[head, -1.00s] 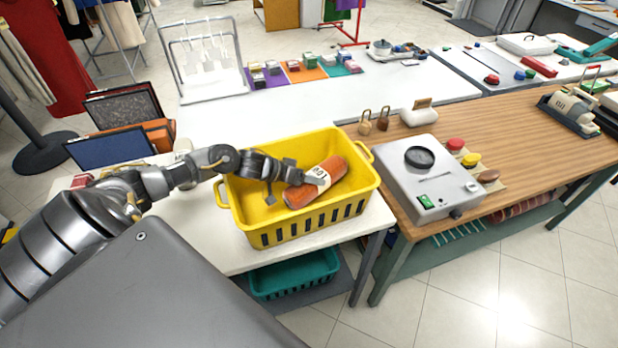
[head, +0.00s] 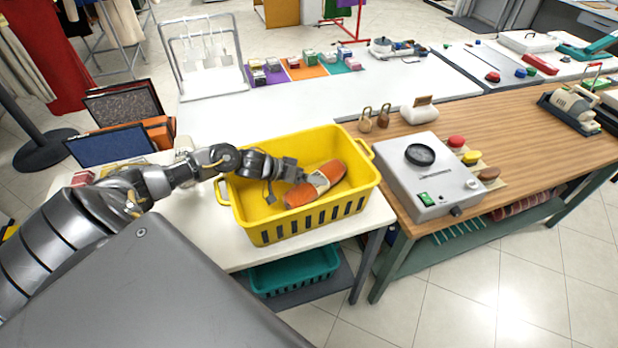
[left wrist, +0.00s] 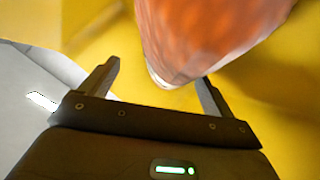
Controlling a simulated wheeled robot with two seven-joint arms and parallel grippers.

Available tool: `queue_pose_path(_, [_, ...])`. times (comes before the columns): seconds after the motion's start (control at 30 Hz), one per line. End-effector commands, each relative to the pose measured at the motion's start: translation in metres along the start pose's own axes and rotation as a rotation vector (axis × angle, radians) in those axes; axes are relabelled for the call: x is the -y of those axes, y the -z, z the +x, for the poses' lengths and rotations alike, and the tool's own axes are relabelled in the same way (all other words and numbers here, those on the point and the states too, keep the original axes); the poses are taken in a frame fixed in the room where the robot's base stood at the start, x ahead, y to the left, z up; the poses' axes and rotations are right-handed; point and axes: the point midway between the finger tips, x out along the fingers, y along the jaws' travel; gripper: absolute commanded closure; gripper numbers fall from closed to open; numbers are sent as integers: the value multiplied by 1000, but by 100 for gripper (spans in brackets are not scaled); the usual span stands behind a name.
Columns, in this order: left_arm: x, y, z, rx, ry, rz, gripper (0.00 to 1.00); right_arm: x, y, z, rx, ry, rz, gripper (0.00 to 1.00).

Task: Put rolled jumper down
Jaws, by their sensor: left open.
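The rolled jumper (head: 326,178), orange with a pale band round its middle, lies inside the yellow basket (head: 305,222) in the head view. The left wrist view shows the jumper (left wrist: 200,35) blurred and close, just beyond the fingers, over the yellow basket floor. My left gripper (head: 300,176) is inside the basket at the jumper's left side. In the left wrist view the left gripper (left wrist: 160,85) has its fingers spread apart with nothing clamped between them. My right gripper is in neither view.
The basket stands on a white table (head: 215,240). To its right, a wooden counter (head: 530,130) holds a grey control box (head: 430,175) with a dial. A teal basket (head: 295,270) sits on the shelf below.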

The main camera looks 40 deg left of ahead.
Motion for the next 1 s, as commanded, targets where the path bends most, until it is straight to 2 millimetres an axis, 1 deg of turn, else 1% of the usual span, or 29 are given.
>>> queue_pose_path(0.1, [-7,9,-7,-1,0,4,11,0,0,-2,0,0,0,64])
queue_pose_path(0.13, [-5,7,-10,1,2,3,11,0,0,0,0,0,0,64])
queue_pose_path(0.4, [-4,5,-59,4,3,3,11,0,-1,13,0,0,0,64])
queue_pose_path(0.5, [-4,5,-71,3,2,0,11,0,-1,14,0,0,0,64])
queue_pose_path(0.7, [-6,7,-80,0,0,0,11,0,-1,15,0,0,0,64])
queue_pose_path(1.0, [-6,8,-80,0,-1,0,11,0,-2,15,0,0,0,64])
